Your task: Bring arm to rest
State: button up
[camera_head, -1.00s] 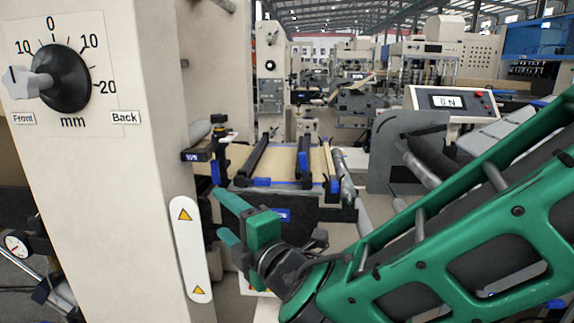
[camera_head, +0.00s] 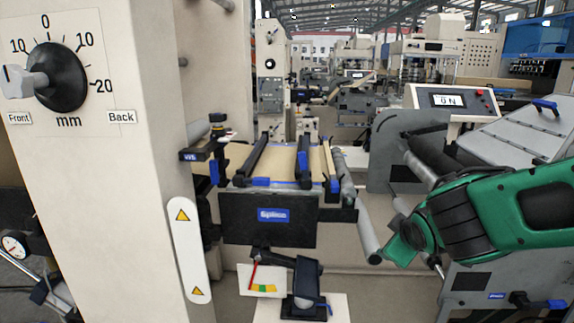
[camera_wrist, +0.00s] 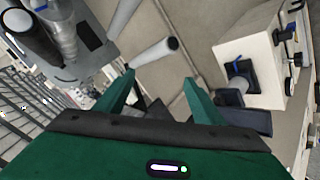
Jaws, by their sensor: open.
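My green arm (camera_head: 520,208) reaches in from the right side of the head view. In that view the end of the arm is at the right of the splice table, and the fingers are mostly hidden. In the wrist view my gripper (camera_wrist: 158,92) shows two green fingers spread apart with nothing between them. A grey roller (camera_wrist: 153,53) lies beyond the fingertips, apart from them.
A cream machine column (camera_head: 110,180) with a dial (camera_head: 57,77) stands at the left. Rollers (camera_head: 358,215) and a control panel (camera_head: 452,102) are at the right.

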jog(key=s+d+f+m+g, duration=0.4)
jog(key=s+d+m+g, duration=0.3)
jog(key=s+d, duration=0.7)
jog(key=s+d+r+m+g+y, duration=0.1)
jog(key=s+m+g, duration=0.1)
jog(key=s+m, duration=0.6)
jog(key=s, duration=0.6)
jog(key=shift+s+g+y, duration=0.3)
jog(key=shift+g+y, duration=0.1)
jog(key=shift+w+f, duration=0.25)
jog(key=shift+w, duration=0.4)
